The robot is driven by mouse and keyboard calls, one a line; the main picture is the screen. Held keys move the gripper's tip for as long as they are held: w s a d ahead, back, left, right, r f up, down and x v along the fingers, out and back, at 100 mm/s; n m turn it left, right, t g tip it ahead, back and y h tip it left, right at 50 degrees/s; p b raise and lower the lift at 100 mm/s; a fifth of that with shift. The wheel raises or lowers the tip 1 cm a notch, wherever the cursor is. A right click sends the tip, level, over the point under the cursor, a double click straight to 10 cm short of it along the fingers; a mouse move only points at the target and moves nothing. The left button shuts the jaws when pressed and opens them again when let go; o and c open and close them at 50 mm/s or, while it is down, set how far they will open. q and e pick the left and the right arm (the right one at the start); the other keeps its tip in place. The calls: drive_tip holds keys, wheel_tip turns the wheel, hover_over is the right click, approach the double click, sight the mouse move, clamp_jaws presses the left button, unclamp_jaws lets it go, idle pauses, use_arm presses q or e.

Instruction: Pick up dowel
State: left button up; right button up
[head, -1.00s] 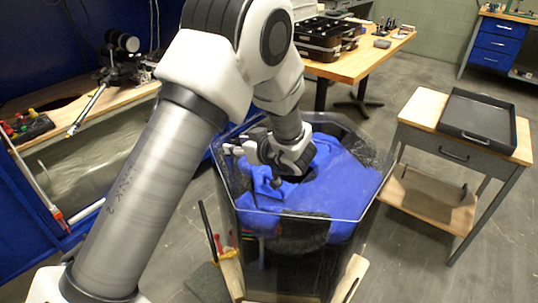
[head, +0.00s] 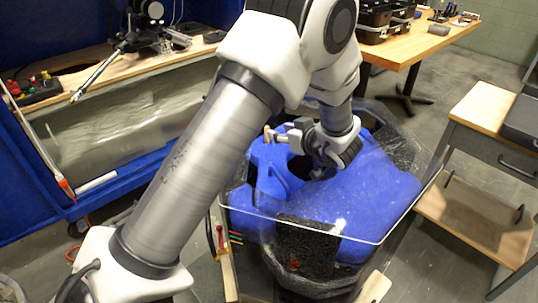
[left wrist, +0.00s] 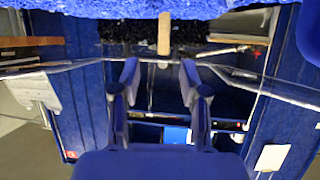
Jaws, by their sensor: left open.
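A small tan dowel (head: 268,137) shows in the head view at the left end of my left gripper, above the blue body in the tank. In the left wrist view the dowel (left wrist: 164,35) stands upright in the picture, its lower end near the gap between the fingertips. My left gripper (head: 281,136) is open over the blue part. Its two spread fingers (left wrist: 158,75) frame the dowel's end in the left wrist view; I cannot tell whether they touch it. My right gripper is not in view.
A clear-walled tank (head: 378,242) surrounds the blue body (head: 365,190), its rim close below my arm. A wooden cart (head: 480,110) stands at the right. A workbench (head: 185,60) runs along the left, and a wooden table (head: 410,48) stands behind. Grey floor is open between cart and table.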

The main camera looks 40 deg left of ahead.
use_arm(q)
drive_tip(key=b+x, duration=0.2)
drive_tip(key=x, duration=0.5)
drive_tip(key=shift+a, duration=0.35)
drive_tip(key=shift+s+d, duration=0.1)
drive_tip(key=shift+s, duration=0.05)
drive_tip(key=shift+c, duration=1.3)
drive_tip(key=shift+f, duration=0.1)
clamp_jaws()
